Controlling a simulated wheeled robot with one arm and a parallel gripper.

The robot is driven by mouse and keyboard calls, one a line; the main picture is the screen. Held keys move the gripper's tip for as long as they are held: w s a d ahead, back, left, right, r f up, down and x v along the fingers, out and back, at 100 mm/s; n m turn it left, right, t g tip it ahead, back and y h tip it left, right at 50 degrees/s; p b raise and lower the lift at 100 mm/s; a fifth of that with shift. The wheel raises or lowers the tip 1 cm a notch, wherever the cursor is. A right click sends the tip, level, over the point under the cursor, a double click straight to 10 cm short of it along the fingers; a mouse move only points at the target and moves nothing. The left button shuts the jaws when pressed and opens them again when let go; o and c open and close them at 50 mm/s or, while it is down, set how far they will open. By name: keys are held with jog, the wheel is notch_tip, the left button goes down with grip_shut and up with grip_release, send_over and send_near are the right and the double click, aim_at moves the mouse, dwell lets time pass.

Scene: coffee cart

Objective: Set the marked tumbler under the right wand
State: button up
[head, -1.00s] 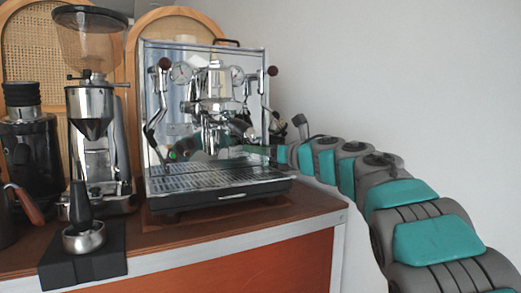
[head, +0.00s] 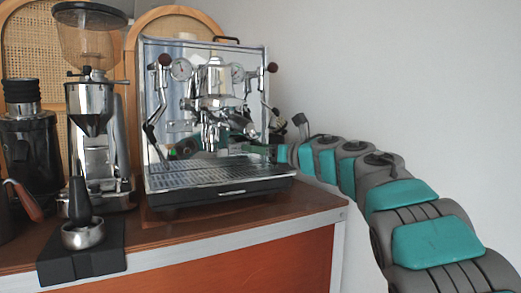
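The chrome espresso machine (head: 218,120) stands on the wooden cart top, with its drip tray (head: 205,175) bare where I see it. The right wand (head: 247,108) hangs at the machine's front right, partly lost among chrome parts and reflections. I cannot make out a marked tumbler, in the gripper or on the cart.
A grinder (head: 92,120) stands left of the machine. A dark grinder (head: 30,150) is at far left. The brown cart top (head: 190,232) is clear before the machine.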

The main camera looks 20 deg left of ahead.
jog(key=shift+o, duration=1.4)
jog(key=shift+d, duration=0.1)
jog(key=shift+s+d, duration=0.2)
jog(key=shift+d, duration=0.3)
jog(key=shift+b+v, duration=1.05)
jog(key=shift+v, duration=2.25)
jog(key=shift+s+a, duration=0.1)
jog(key=shift+s, duration=0.05)
